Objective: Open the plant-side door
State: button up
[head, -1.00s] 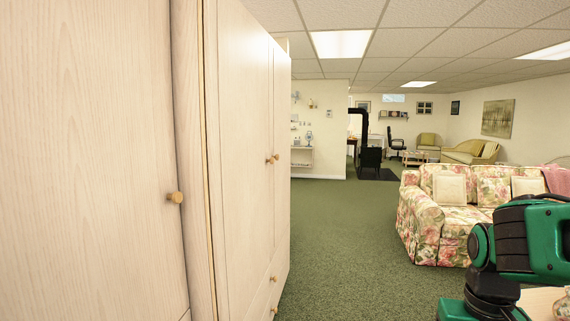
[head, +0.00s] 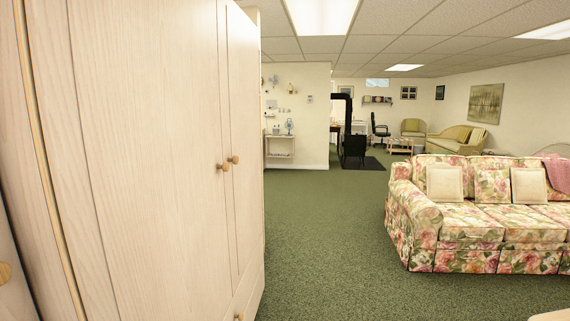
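A pale wood wardrobe (head: 150,140) fills the left of the head view. It has two narrow doors, a nearer one (head: 145,110) and a farther one (head: 243,110), both looking shut. Each has a round wooden knob, the nearer knob (head: 222,167) and the farther knob (head: 235,160), close together at the seam. Another wooden knob (head: 5,272) shows at the far left edge on a neighbouring pale cabinet front. No plant is visible, so I cannot tell which door is plant-side. My gripper is out of view.
Open green carpet (head: 335,225) lies right of the wardrobe and ahead. A floral sofa (head: 470,215) stands on the right. A pale surface (head: 550,315) shows at the bottom right corner. A black stove (head: 354,146) and a wall shelf (head: 280,138) are farther back.

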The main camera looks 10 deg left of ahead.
aim_at(127, 91)
jog(key=u, duration=0.25)
jog(key=i, duration=1.2)
jog(key=u, duration=0.6)
